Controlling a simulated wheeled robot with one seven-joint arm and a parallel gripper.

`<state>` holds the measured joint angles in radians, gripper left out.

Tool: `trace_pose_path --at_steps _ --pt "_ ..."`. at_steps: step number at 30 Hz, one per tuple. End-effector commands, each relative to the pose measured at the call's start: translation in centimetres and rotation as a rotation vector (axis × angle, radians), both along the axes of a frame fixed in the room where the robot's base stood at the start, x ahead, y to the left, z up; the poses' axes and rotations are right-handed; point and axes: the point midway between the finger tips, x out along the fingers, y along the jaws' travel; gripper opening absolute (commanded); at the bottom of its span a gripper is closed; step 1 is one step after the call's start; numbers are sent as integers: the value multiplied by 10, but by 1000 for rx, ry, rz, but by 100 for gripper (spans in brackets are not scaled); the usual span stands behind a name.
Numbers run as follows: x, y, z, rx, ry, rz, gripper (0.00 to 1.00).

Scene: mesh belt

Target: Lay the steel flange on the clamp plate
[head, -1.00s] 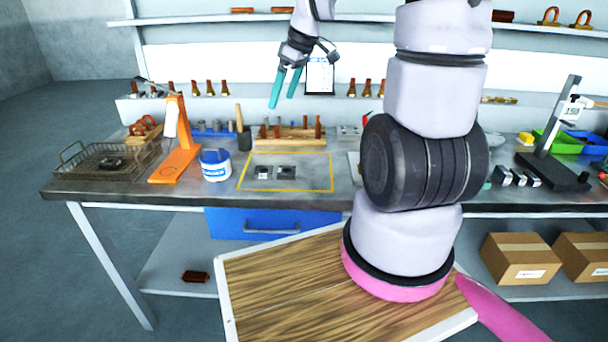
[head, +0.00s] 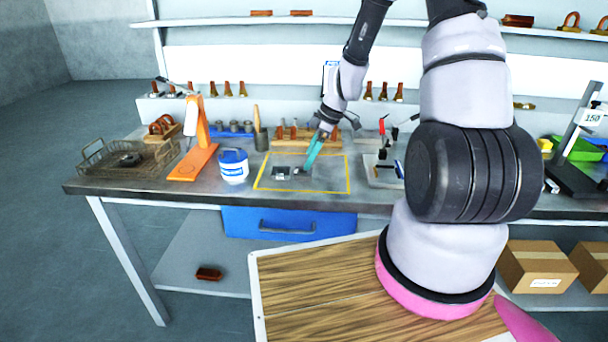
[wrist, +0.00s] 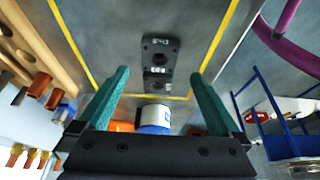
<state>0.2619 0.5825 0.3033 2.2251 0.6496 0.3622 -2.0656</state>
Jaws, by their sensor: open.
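A dark round piece (head: 130,159), which looks like the steel flange, lies in the wire basket (head: 92,163) at the left end of the bench. I cannot tell for sure which is the clamp plate.
A blue-and-white tub (head: 233,167) and an orange stand (head: 197,150) are between the basket and the yellow outline (head: 349,175). A wooden rack with handles (head: 290,133) stands behind the outline. A tray with a small fixture (head: 380,175) is to the right.

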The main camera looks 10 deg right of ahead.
Motion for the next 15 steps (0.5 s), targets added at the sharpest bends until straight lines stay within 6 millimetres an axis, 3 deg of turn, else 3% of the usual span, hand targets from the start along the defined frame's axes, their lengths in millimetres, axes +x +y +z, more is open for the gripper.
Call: trace_pose_path --at_steps 9,15 --pt "5 9 -43 1 3 1 100" --pt "6 10 -47 -1 0 0 100"
